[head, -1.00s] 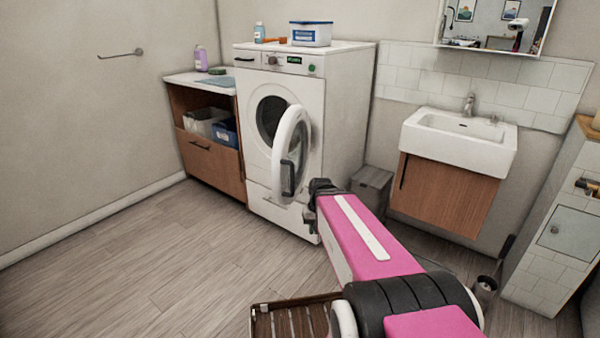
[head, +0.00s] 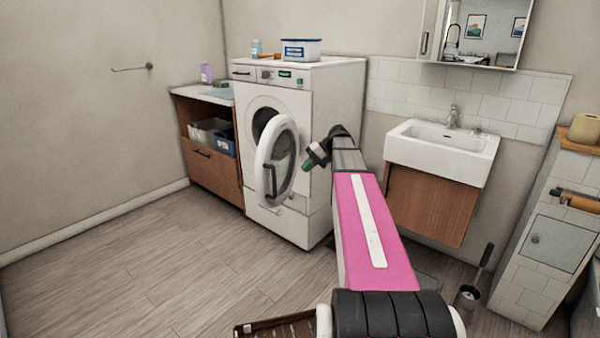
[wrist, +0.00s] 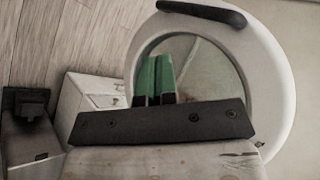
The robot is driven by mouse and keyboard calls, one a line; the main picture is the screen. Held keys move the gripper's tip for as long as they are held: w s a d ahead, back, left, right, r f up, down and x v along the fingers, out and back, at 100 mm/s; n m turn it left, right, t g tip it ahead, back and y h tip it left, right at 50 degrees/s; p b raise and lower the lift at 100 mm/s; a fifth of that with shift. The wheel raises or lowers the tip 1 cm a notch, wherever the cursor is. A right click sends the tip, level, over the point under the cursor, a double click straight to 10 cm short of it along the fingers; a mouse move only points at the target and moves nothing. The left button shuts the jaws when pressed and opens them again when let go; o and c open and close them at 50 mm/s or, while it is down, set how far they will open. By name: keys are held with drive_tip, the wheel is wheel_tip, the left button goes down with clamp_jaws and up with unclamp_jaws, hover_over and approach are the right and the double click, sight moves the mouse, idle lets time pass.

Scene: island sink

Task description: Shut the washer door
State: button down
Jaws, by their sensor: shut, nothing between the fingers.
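The washer (head: 320,110) is white and stands against the back wall. Its round door (head: 262,155) has a white rim, a glass middle and a dark handle (head: 271,180), and it stands open, covering part of the drum opening. My gripper (head: 308,165) has green fingertips and is just right of the door, pointing left towards it. In the wrist view the closed green fingers (wrist: 154,76) show in front of the door's glass, with the door's rim (wrist: 270,85) to the right. I cannot tell whether they touch it. Nothing is in the gripper.
A wooden cabinet (head: 212,168) with an open shelf stands left of the washer. A sink (head: 440,150) is on the right. A slatted wooden item (head: 280,328) lies low in front. The floor (head: 130,260) on the left is clear.

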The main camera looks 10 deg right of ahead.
drive_tip(key=a+r+x, duration=0.1)
drive_tip(key=r+x, duration=0.1)
drive_tip(key=x, duration=0.9)
drive_tip(key=shift+a, duration=0.45)
